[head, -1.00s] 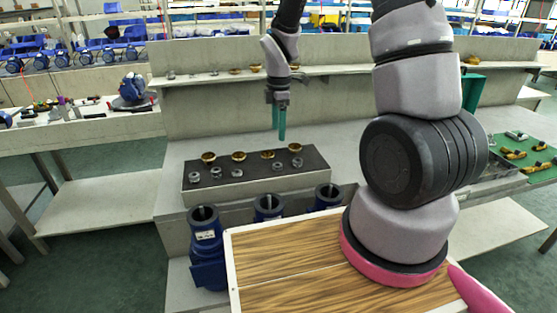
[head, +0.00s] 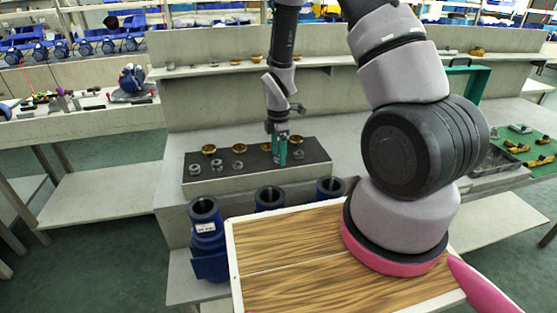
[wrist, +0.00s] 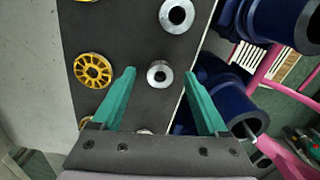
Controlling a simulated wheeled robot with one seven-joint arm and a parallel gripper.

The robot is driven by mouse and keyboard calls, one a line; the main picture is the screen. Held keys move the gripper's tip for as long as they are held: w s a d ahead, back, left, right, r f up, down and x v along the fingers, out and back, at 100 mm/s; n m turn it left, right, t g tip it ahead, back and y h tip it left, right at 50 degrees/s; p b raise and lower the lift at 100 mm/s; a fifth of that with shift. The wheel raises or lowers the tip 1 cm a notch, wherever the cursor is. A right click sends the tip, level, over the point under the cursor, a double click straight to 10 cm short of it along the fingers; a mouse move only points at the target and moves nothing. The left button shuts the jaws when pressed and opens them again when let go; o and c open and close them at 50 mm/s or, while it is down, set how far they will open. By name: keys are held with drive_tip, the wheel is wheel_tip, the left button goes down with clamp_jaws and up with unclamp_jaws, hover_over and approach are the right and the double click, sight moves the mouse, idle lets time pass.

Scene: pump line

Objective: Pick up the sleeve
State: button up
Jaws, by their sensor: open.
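A silver ring-shaped part, which I take for the sleeve (wrist: 159,73), sits on a dark mat (wrist: 125,40). In the wrist view it lies between the tips of my gripper (wrist: 160,76), whose green fingers are open and apart from it on both sides. In the head view my gripper (head: 279,157) points down at the right part of the dark mat (head: 310,168), and its fingers largely hide the silver part there. Similar silver parts (head: 216,167) stand in the row to the left. Another silver part (wrist: 177,15) shows farther up in the wrist view.
Gold wheel-like parts (wrist: 93,70) stand in a row behind the silver ones, also seen in the head view (head: 208,150). Blue pump housings (head: 207,225) stand in front of the mat. A back shelf (head: 220,68) carries small parts.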

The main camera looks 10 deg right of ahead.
drive_tip(key=shift+f, duration=0.2)
clamp_jaws()
drive_tip(key=shift+r, duration=0.1)
